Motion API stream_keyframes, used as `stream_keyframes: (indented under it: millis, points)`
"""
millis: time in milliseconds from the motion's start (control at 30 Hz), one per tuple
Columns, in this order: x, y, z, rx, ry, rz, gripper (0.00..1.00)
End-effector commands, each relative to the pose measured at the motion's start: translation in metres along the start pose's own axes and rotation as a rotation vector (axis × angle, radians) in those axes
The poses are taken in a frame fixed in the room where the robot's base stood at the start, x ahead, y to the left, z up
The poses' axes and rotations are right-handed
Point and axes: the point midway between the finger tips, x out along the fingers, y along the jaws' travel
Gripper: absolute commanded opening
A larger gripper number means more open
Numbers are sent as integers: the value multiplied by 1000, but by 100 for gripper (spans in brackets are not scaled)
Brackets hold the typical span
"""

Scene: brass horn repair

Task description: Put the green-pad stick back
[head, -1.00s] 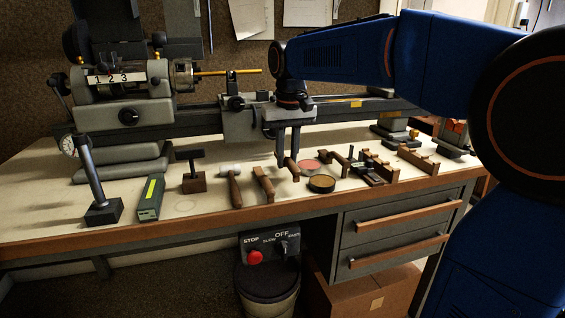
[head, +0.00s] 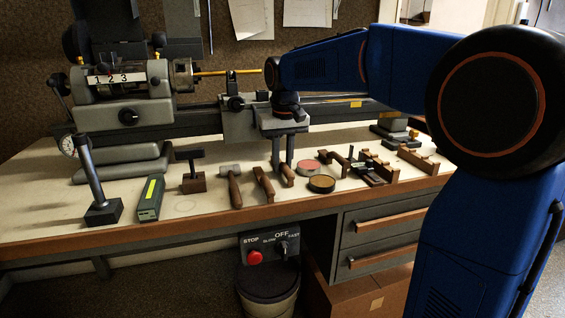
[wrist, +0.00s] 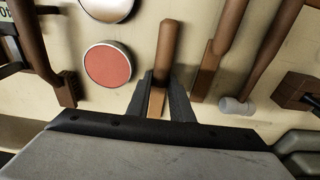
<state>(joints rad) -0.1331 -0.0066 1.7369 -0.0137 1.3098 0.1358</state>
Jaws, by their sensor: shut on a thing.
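My gripper (head: 282,166) is low over the bench, between a brown stick on its left and two round tins on its right. It is shut on a wooden stick (head: 288,176). In the wrist view my gripper (wrist: 158,84) has its fingers either side of the stick's flat, paler part, and the stick's round brown handle (wrist: 166,45) sticks out beyond them. No green pad shows on it; its other end is hidden by the gripper body. I cannot tell whether the stick touches the bench top.
Another wooden stick (head: 263,184) and a hammer (head: 235,186) lie to the left. A red-filled tin (head: 309,167) and an ochre-filled tin (head: 321,184) are close on the right, with wooden racks (head: 379,168) beyond. The lathe (head: 120,105) stands behind. Bare bench (head: 185,210) shows in front.

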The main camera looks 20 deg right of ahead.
Motion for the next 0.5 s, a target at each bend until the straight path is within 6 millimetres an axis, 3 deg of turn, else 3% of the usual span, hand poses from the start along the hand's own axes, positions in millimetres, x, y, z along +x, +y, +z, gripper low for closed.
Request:
stream_keyframes:
  millis: [100,133,200,500]
  points:
    - [3,0,1,0,-1,0,2]
    - [3,0,0,0,-1,0,27]
    - [2,0,0,0,-1,0,38]
    - [1,0,0,0,0,0,38]
